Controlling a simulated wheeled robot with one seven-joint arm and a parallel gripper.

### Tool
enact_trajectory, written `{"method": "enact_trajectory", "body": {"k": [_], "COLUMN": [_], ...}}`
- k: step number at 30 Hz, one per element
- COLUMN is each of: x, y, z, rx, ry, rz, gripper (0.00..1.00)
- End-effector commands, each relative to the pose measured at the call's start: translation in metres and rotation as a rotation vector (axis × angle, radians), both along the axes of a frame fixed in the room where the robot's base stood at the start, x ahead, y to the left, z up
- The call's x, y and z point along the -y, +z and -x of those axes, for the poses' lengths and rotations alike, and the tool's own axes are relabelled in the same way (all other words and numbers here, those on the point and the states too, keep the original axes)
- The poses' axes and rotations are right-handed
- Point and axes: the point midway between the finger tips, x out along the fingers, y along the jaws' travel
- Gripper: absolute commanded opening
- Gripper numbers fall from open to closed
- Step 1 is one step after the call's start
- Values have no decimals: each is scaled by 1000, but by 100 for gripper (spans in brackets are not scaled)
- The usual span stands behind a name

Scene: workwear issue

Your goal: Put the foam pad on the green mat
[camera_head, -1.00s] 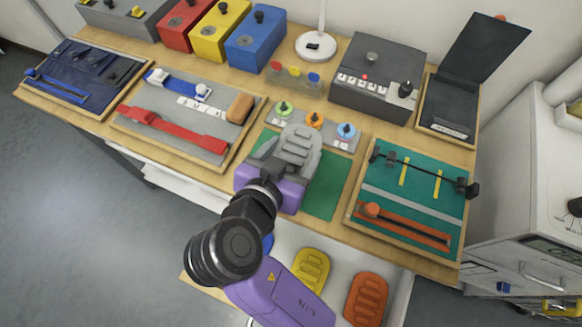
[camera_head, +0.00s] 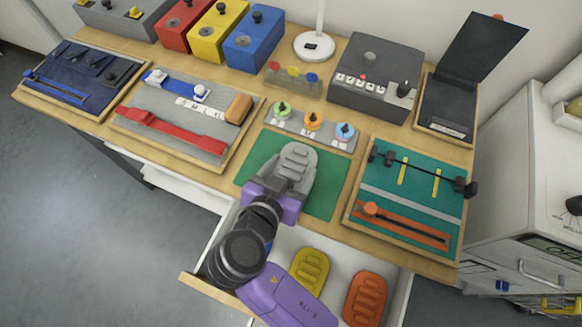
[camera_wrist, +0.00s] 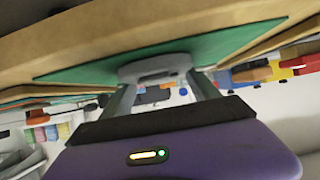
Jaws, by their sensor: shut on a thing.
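The grey foam pad (camera_head: 297,160), with raised ribs, is held by my gripper (camera_head: 284,178) over the green mat (camera_head: 322,194) at the front middle of the bench. My gripper is shut on the pad's near end. In the wrist view the grey pad (camera_wrist: 156,67) sits between the fingertips, with the green mat (camera_wrist: 90,70) behind it. I cannot tell whether the pad touches the mat. My gripper and wrist hide part of the mat's front.
An open drawer (camera_head: 403,290) below the bench holds a yellow pad (camera_head: 310,268) and an orange pad (camera_head: 366,298). A small panel with three coloured knobs (camera_head: 313,122) borders the mat behind. A teal board with a black bar (camera_head: 415,190) stands to the right.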

Motion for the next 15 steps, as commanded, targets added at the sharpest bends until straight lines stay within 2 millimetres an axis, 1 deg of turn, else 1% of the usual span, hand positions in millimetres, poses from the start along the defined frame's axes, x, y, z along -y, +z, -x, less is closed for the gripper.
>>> {"method": "enact_trajectory", "body": {"k": [1,2,3,5,15], "x": [0,0,0,0,0], "y": [-3,-3,-2,-2,0], "z": [0,0,0,0,0], "rx": [0,0,0,0,0], "ry": [0,0,0,0,0], "rz": [0,0,0,0,0], "gripper": [31,72,80,92,92]}}
